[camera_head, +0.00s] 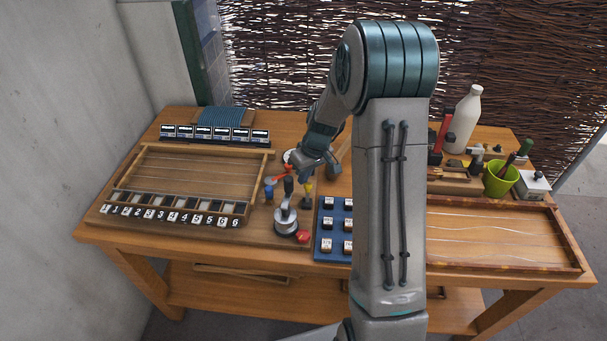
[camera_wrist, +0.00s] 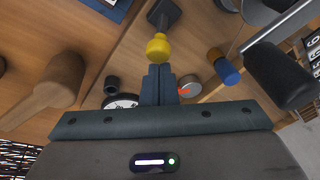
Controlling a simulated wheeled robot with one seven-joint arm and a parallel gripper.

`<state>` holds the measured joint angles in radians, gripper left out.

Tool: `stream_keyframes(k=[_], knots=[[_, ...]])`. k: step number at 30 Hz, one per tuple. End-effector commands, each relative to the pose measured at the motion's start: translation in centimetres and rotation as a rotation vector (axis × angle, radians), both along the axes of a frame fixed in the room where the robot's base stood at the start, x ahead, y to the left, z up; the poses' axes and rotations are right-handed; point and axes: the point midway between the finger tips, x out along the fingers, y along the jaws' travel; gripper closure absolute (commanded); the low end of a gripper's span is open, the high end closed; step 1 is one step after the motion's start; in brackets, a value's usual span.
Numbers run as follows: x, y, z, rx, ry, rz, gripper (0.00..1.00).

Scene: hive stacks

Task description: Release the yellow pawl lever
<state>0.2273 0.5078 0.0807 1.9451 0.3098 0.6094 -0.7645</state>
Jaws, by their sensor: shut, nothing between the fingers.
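The yellow pawl lever shows as a round yellow knob (camera_wrist: 158,47) with a dark block-like end behind it in the wrist view. In the head view the yellow knob (camera_head: 308,187) is small, beside the metal drum and just below my gripper. My gripper (camera_wrist: 159,72) is shut and empty, its fingertips right by the knob's lower edge in the wrist view. I cannot tell whether they touch it. In the head view my gripper (camera_head: 306,175) is partly hidden by its own wrist.
A crank with a black handle (camera_wrist: 278,73) and a blue knob (camera_wrist: 229,73) stand to the right in the wrist view. A wooden knob (camera_wrist: 58,92) is to the left. In the head view a metal drum (camera_head: 286,223) stands near a blue board (camera_head: 325,246) and numbered rack (camera_head: 246,208).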

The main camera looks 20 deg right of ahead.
Motion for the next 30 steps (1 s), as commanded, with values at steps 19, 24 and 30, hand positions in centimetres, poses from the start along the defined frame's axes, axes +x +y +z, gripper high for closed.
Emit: stream_keyframes(k=[19, 24, 30], knots=[[-2.8, 1.1, 0.9, -0.001, 0.002, -0.001, 1.00], [-2.7, 1.0, 0.9, -0.001, 0.002, -0.001, 1.00], [-2.4, 0.9, 0.6, 0.000, 0.001, -0.002, 1.00]])
